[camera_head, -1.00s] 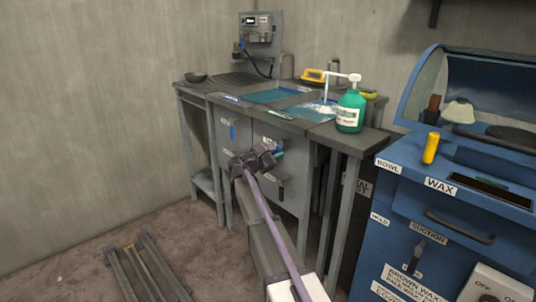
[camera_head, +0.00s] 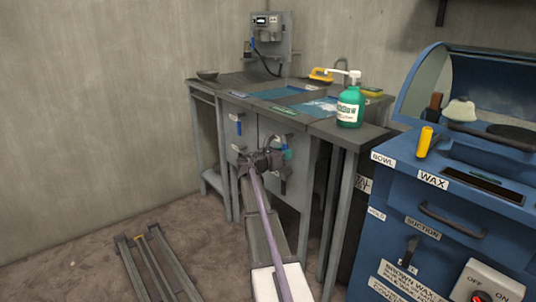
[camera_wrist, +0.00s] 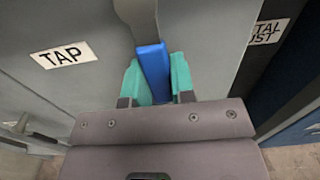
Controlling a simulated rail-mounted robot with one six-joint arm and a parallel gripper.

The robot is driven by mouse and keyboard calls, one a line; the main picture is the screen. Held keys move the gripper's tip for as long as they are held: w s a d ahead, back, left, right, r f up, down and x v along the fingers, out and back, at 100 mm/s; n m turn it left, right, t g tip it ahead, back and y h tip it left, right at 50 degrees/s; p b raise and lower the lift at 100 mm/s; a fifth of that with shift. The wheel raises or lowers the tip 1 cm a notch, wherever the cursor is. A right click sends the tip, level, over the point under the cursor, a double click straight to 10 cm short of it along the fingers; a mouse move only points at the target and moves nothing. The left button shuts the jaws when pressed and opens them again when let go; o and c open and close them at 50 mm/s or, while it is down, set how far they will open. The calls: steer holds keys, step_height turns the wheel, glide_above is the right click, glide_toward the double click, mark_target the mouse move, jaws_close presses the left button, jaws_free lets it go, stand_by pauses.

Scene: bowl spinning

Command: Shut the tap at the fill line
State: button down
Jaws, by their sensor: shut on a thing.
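The tap lever, with a blue grip (camera_wrist: 153,62), hangs from a grey panel in the wrist view. My gripper (camera_wrist: 156,82) has a teal finger on each side of the blue grip and is shut on it. A white TAP label (camera_wrist: 64,54) is on the panel to the left. The right basin (camera_head: 318,105) holds blue water with a whitish patch. No falling stream is visible above it. The fill line cannot be made out.
A green pump bottle (camera_head: 349,108) stands at the counter's right end. Another blue-gripped handle (camera_head: 239,128) is on the cabinet's left. A blue waxing machine (camera_head: 440,215) stands at right. Rails (camera_head: 150,262) lie on the floor at left.

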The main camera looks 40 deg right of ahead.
steer(key=shift+s, duration=0.1)
stand_by(0.3)
steer(key=c, duration=1)
jaws_free()
steer(key=shift+o, duration=0.2)
steer(key=a, duration=1.1)
steer(key=shift+w, duration=0.35)
steer(key=shift+w, duration=0.1)
